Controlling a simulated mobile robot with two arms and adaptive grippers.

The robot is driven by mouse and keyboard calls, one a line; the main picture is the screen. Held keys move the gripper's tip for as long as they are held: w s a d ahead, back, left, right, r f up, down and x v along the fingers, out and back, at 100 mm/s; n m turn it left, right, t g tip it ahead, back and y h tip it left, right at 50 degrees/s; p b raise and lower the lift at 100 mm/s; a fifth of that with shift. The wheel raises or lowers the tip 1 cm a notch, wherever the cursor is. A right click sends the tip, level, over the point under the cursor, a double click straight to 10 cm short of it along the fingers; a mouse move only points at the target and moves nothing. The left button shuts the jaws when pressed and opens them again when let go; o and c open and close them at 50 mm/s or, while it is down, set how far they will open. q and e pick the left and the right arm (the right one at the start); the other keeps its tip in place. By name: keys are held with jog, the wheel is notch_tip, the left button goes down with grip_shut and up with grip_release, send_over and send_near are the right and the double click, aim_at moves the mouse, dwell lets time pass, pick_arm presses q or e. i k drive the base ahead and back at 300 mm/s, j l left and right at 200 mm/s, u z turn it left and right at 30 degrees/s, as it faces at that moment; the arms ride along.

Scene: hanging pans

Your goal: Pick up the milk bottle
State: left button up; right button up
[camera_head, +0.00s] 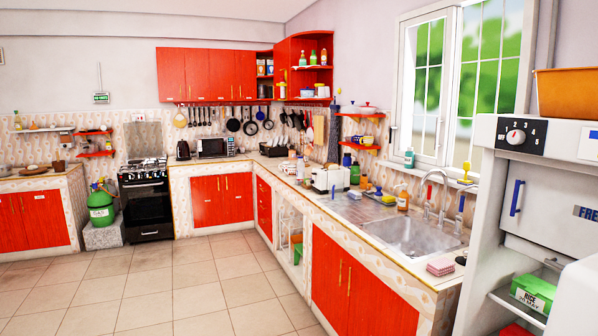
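I cannot make out a milk bottle for certain. A small pale upright shape (300,168) stands on the counter left of the white toaster (330,179), but it is too small to identify. At the lower right stands an open white fridge (490,200) with a green carton (533,290) on its shelf. The carton's lettering is hard to read. Part of the fridge's inside is hidden by a white shape at the right edge. Neither of my grippers is in view.
The counter (395,257) with a metal sink (420,235) runs along the right wall. A black stove (146,205) and a green gas cylinder (101,207) stand at the back left. The tiled floor (185,290) is clear in the middle and left.

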aim_at(300, 166)
jog(key=i+j+u, duration=0.3)
jog(key=i+j, duration=0.15)
jog(key=i+j+u, duration=0.3)
jog(key=i+j, duration=0.35)
jog(key=i, duration=0.4)
jog(key=i+j, duration=0.1)
jog(key=i, duration=0.45)
jog(key=i+j, duration=0.15)
jog(key=i, duration=0.35)
jog(key=i+l+z, duration=0.2)
jog(key=i+z, duration=0.2)
jog(key=i, duration=0.2)
jog(key=i+z, duration=0.4)
jog(key=i, duration=0.2)
jog(key=i+j+z, duration=0.2)
jog(key=i+z, duration=0.2)
jog(key=i, duration=0.15)
